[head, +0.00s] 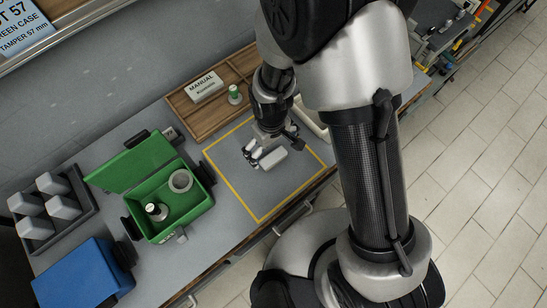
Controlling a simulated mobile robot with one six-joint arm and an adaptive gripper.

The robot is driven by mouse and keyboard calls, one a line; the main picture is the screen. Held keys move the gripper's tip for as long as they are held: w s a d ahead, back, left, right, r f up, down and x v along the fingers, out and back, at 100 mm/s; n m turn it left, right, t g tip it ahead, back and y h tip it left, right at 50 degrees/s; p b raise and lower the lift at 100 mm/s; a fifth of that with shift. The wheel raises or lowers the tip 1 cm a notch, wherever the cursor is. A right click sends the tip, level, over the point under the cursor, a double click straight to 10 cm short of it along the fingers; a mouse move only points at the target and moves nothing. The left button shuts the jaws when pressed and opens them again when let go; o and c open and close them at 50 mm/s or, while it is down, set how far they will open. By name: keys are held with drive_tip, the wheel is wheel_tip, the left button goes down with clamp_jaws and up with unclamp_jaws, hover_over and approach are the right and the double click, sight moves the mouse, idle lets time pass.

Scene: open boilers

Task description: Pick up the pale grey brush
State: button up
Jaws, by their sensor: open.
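A pale grey object (274,159), which looks like the brush, lies on the grey mat (252,195) inside the yellow outlined square. My gripper (274,146) points down over it, with its fingers open close to the object's far side. The arm comes in from the upper right and hides part of the bench behind it. I cannot tell whether the fingers touch the object, and its far edge is partly covered by the fingers.
An open green case (203,209) left of the square holds a grey ring and a dark-and-white piece. A blue case (85,278) and a dark tray (48,230) with several grey blocks stand farther left. A wooden tray (192,119) holds a manual box (204,85) and a green-topped piece (235,93).

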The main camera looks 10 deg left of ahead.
sight(273, 156)
drive_tip(key=f, duration=0.2)
drive_tip(key=f+b, duration=0.1)
drive_tip(key=f, duration=0.1)
drive_tip(key=f+b, duration=0.1)
drive_tip(key=f, duration=0.1)
drive_tip(key=shift+d+f, duration=0.2)
drive_tip(key=shift+d, duration=0.1)
drive_tip(key=shift+r, duration=0.1)
drive_tip(key=c, duration=1.2)
drive_tip(key=shift+o, duration=0.2)
drive_tip(key=shift+r, duration=0.1)
